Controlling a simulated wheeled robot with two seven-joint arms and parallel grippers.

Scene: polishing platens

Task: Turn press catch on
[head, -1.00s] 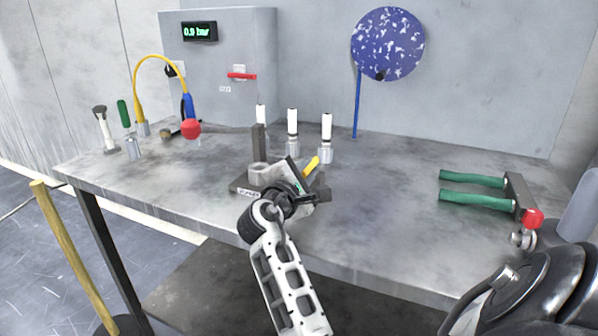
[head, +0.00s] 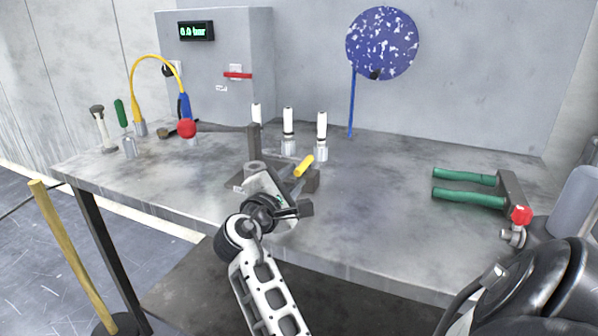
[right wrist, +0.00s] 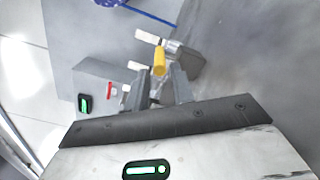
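The press has a dark upright post (head: 253,146), a pale round cup (head: 256,171) and a low dark base at the middle of the bench. A yellow handle (head: 304,166) sticks up at a tilt from a dark block (head: 307,184) right of the cup; I take it for the catch. My right gripper (head: 290,200) is in front of it, partly hiding the base. In the right wrist view the fingers (right wrist: 160,92) are spread and the yellow handle (right wrist: 159,62) shows between and just beyond their tips, with no clear contact. My left gripper is not seen.
Several white-topped cylinders (head: 288,131) stand behind the press. A red ball knob (head: 187,128) is to its left. A green-handled tool (head: 468,195) lies at the right. A blue speckled disc (head: 382,43) stands at the back. The bench (head: 390,220) is clear at centre right.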

